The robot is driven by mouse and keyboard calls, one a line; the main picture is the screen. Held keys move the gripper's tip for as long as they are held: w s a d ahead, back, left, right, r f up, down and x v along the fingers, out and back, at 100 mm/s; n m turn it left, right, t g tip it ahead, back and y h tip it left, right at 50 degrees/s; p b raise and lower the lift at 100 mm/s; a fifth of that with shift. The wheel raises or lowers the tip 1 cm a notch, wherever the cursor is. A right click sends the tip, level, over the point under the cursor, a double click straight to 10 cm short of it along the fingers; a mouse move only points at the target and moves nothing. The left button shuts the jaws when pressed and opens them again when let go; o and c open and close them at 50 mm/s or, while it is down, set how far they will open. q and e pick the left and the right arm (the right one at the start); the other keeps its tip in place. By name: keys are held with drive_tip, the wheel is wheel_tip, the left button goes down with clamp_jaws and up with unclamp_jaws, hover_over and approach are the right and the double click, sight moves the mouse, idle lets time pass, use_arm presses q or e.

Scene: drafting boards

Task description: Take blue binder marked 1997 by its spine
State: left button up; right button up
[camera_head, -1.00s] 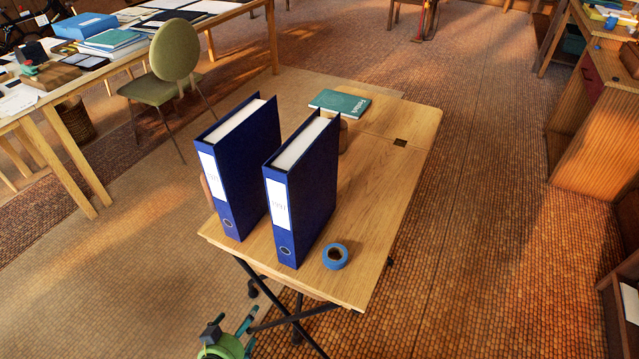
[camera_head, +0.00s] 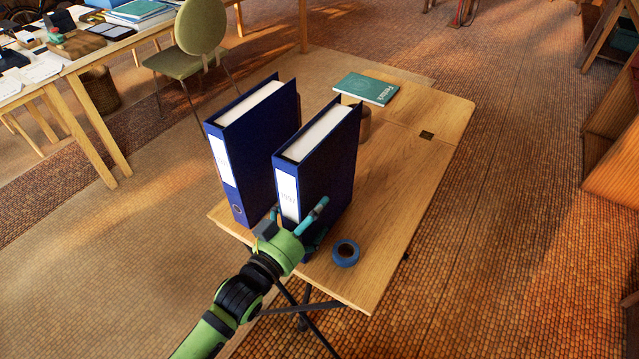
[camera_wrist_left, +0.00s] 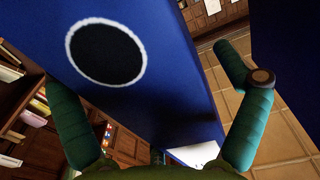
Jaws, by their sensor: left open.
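Two blue binders stand upright side by side on a small wooden table. The label of the right binder (camera_head: 345,165) is faint but looks like 1997. The left binder (camera_head: 258,135) has a label too small to read surely. My left gripper (camera_head: 300,208) is open at the lower spine of the right binder, with its fingers at either side and the finger hole hidden behind it. In the left wrist view, a blue spine (camera_wrist_left: 165,60) with a dark ringed hole fills the space between the open fingers (camera_wrist_left: 160,120). I cannot tell if they touch it. My right gripper is not in view.
A roll of blue tape (camera_head: 346,253) lies on the table (camera_head: 390,190) just right of the gripper. A teal book (camera_head: 367,88) lies at the back. A gap separates the binders. A green chair (camera_head: 203,40) stands behind on the left.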

use_arm(q)
drive_tip(key=shift+w+d, duration=0.15)
drive_tip(key=c, duration=1.7)
drive_tip(key=shift+r, duration=0.15)
drive_tip(key=shift+r, duration=0.1)
